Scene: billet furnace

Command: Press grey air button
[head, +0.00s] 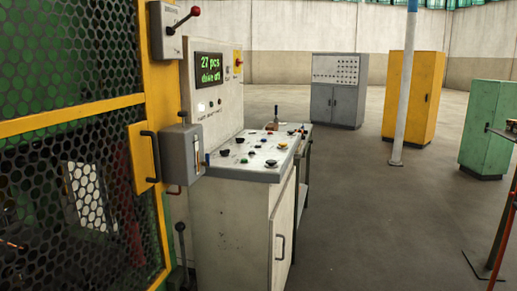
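A light grey control desk (237,172) stands near the centre, with a sloped top carrying several small buttons and dark knobs. Black, green, blue and red ones can be made out. The labels are too small to read, and I cannot tell which button is the grey air button. An upright panel (228,122) behind the desk top has a screen (209,69) with green text reading "27 pcs" and what looks like "drive off". Neither of my grippers is in view.
A yellow-framed mesh guard (70,113) fills the left. A grey box (181,153) and a red-knobbed lever (195,11) are fixed beside the desk. Grey (338,103), yellow (412,110) and green (487,130) cabinets and a pole (404,90) stand behind.

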